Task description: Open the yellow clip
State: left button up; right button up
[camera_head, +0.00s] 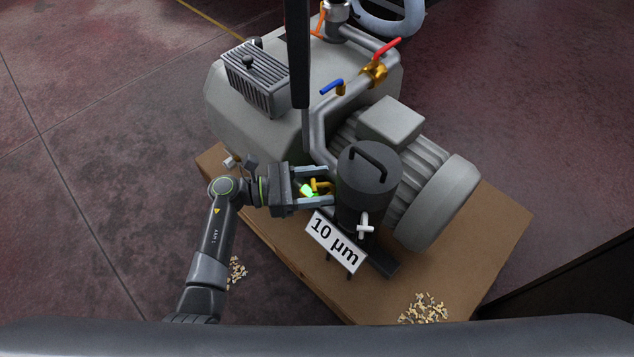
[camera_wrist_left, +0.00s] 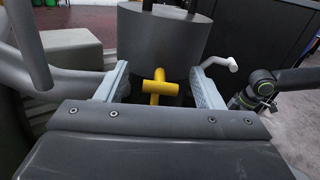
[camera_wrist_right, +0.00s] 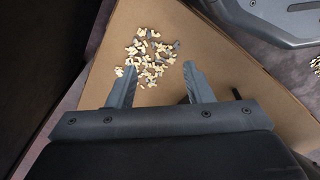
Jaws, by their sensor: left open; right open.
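The yellow clip (camera_head: 321,186) sticks out from the left side of the dark grey lidded canister (camera_head: 367,190). In the left wrist view the clip (camera_wrist_left: 160,87) is a T shape at the canister's lower wall. My left gripper (camera_head: 331,187) is open, with its fingers on either side of the clip and the tips near the canister wall. I cannot tell whether a finger touches the clip. A bright green spot (camera_head: 306,190) shows between the fingers. My right gripper (camera_wrist_right: 159,72) is open and empty, above the brown board; the head view does not show it.
A white handle (camera_head: 365,226) and a "10 µm" sign (camera_head: 334,243) sit at the canister's front. The grey pump (camera_head: 262,115) with pipes, a blue lever (camera_head: 331,87) and a red lever (camera_head: 387,47) stands behind. Loose chips (camera_head: 423,308) lie on the brown board (camera_head: 480,265).

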pick_arm(q)
grip_shut()
dwell(0.3)
